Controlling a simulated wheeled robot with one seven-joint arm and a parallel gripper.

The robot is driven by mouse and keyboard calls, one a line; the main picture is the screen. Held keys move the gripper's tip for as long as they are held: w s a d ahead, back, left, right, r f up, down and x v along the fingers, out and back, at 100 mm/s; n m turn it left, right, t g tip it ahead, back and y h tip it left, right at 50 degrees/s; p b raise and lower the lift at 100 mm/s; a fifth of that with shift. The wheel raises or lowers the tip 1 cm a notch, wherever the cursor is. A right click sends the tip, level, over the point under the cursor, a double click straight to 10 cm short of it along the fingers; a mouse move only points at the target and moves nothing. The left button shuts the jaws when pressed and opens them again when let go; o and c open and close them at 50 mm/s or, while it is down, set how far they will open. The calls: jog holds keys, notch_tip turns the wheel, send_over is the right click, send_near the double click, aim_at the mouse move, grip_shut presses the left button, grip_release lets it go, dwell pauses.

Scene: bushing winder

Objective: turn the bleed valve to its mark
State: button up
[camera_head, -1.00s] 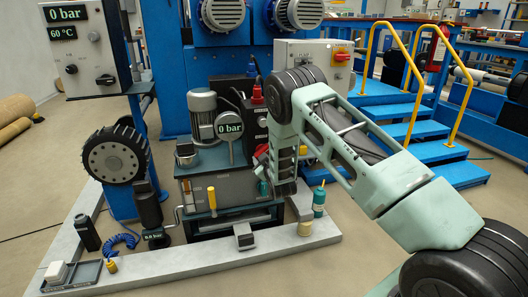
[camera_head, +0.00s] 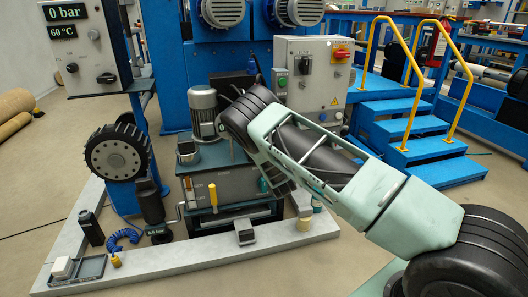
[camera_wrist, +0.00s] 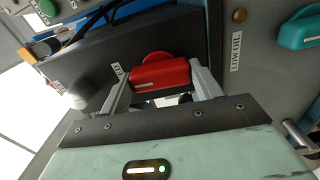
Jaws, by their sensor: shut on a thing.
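A red valve handle (camera_wrist: 160,73) with a rounded red part behind it sits between the fingers of my gripper (camera_wrist: 161,80) in the wrist view. My gripper is shut on this handle, with one finger at each end. A small label beside the left finger is only partly readable, and I see no clear mark for the handle. In the head view my arm hides the handle, and the fingers cannot be made out there.
A dark box (camera_wrist: 100,52) lies close on the left. In the head view, a grey tank (camera_head: 225,187), a motor (camera_head: 204,112) and a control cabinet (camera_head: 310,80) surround my arm.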

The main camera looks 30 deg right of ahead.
jog(key=shift+s+f+n, duration=0.1)
jog(key=shift+n, duration=0.3)
jog(key=o, duration=1)
jog(key=p+v, duration=0.5)
jog(key=v, duration=1.2)
jog(key=shift+s+p, duration=0.2)
jog(key=shift+p, duration=0.15)
jog(key=shift+a, duration=0.1)
